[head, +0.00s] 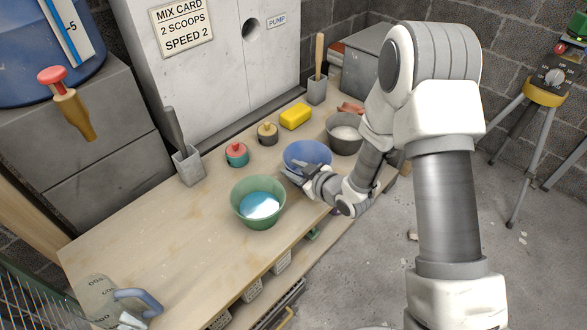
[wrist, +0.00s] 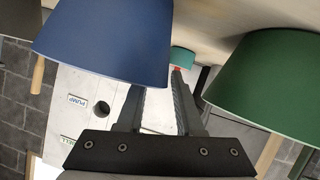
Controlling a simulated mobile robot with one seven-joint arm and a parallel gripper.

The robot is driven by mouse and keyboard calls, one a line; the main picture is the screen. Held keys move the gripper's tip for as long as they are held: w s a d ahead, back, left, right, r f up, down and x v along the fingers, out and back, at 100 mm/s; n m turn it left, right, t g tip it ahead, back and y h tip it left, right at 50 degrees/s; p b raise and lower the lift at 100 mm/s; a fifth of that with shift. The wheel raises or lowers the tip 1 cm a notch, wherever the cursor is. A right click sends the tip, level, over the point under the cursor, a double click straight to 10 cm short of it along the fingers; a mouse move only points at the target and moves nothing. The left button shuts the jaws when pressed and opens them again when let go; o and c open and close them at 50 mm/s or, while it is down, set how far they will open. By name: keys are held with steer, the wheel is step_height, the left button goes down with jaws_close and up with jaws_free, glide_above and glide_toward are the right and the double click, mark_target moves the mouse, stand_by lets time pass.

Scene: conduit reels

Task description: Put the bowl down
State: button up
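The blue bowl (head: 304,153) stands on the wooden workbench (head: 190,228), between a green bowl and a grey bowl, and looks empty. My gripper (head: 301,170) is at its near rim. In the wrist view the blue bowl (wrist: 110,40) is upper left, and its wall hides the end of one finger. The other finger lies just outside the wall. A clear gap shows between the fingers of my gripper (wrist: 160,80), so it looks open around the rim. The blue bowl's rim is about level with the green bowl's rim (wrist: 265,85).
The green bowl (head: 257,203) with blue-white contents is close at front left. The grey bowl (head: 344,134) is behind right. A red-topped pot (head: 237,155), a brown pot (head: 268,134) and a yellow sponge (head: 295,116) stand behind.

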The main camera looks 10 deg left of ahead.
steer(key=shift+r, duration=0.25)
steer(key=p+v, duration=0.3)
steer(key=v, duration=0.9)
steer(key=w+d+r+m+t+h, duration=0.15)
steer(key=d+r+m+h, duration=0.6)
steer(key=d+r, duration=0.75)
steer(key=s+d+r+m+g+h, duration=0.1)
steer(key=s+r, duration=0.3)
steer(key=s, duration=0.5)
steer(key=s+d+r+m+g+h, duration=0.1)
steer(key=s+d+r+m+g, duration=0.1)
steer(key=s, duration=0.8)
step_height(320, 180, up, 3)
steer(key=shift+s+d+r+m+g+h, duration=0.15)
steer(key=shift+s+d+m+g+h, duration=0.35)
steer(key=shift+m, duration=0.75)
steer(key=shift+w+a+r, duration=0.1)
steer(key=shift+w, duration=0.15)
